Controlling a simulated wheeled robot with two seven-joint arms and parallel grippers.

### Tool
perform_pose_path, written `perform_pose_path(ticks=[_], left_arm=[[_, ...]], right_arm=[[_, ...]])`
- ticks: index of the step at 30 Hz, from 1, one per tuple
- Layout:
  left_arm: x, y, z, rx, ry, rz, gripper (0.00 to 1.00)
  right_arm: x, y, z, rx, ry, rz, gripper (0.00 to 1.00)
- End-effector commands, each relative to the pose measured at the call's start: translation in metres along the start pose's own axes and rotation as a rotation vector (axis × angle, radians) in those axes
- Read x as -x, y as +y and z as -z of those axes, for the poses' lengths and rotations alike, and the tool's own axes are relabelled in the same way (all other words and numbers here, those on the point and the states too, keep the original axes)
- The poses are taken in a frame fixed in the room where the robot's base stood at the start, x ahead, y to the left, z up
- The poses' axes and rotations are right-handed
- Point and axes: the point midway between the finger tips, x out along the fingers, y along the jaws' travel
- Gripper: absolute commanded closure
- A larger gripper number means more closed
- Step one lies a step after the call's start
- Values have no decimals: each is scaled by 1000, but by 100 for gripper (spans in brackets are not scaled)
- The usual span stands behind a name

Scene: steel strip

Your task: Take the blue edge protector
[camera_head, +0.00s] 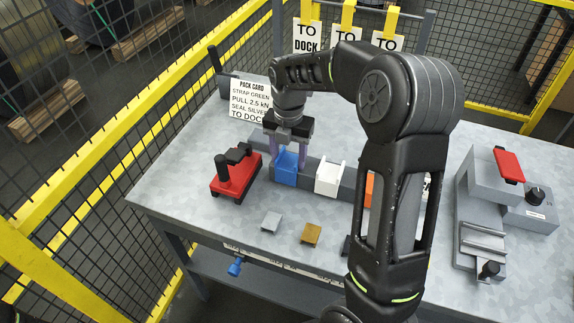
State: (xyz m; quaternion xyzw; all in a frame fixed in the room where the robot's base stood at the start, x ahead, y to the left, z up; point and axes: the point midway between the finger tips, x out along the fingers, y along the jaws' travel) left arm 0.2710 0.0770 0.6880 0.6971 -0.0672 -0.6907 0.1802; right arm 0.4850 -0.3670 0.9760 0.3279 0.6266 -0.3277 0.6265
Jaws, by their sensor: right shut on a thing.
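The blue edge protector (286,168) stands in a grey rack on the metal bench, left of a white protector (328,178). My right gripper (290,155) points down at it, with its purple fingers on either side of its upper part, shut on it. The protector still appears to sit at the rack. My right arm crosses the middle of the view and hides part of the rack, where some orange (369,190) shows. My left gripper is not in view.
A red tool (236,176) with a black handle stands just left of the rack. Silver (271,222) and brass-coloured (311,234) pieces lie in front. A grey machine with a red lever (509,165) is at right. A pack card (250,101) stands behind. Yellow-framed mesh fencing borders the left and back.

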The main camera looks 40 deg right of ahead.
Motion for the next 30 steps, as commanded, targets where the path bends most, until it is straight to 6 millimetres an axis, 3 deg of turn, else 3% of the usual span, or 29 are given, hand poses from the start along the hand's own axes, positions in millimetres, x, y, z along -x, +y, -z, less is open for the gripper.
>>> perform_pose_path(ticks=[5, 21, 30], left_arm=[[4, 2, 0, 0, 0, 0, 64], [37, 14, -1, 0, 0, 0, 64], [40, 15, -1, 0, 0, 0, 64]], right_arm=[[6, 0, 0, 0, 0, -1, 86], [52, 0, 0, 0, -1, 0, 86], [70, 0, 0, -1, -1, 0, 86]])
